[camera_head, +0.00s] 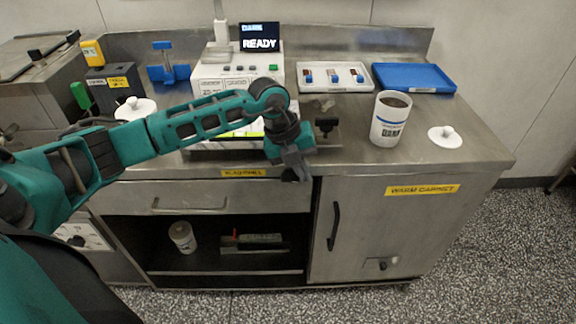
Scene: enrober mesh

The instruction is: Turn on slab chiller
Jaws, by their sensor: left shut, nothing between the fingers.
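My left arm comes in from the left and crosses the counter. Its gripper (293,174) points down at the counter's front edge, above the cabinet front. It is shut and empty. A yellow label (243,173) on the front edge lies just left of the gripper; its small text looks like "SLAB CHILL" but is blurred. A dark knob-like part (327,126) stands on the counter right of my wrist. I cannot tell whether it belongs to the chiller. My forearm and wrist hide part of the counter there. My right gripper is not in view.
A white machine (210,75) has a screen (260,38) reading "READY". A white tray (335,86), blue tray (415,88), white tub (390,120) and white lid (445,137) stand to the right. The warm cabinet (365,225) is closed. An open shelf (205,263) is below the drawer.

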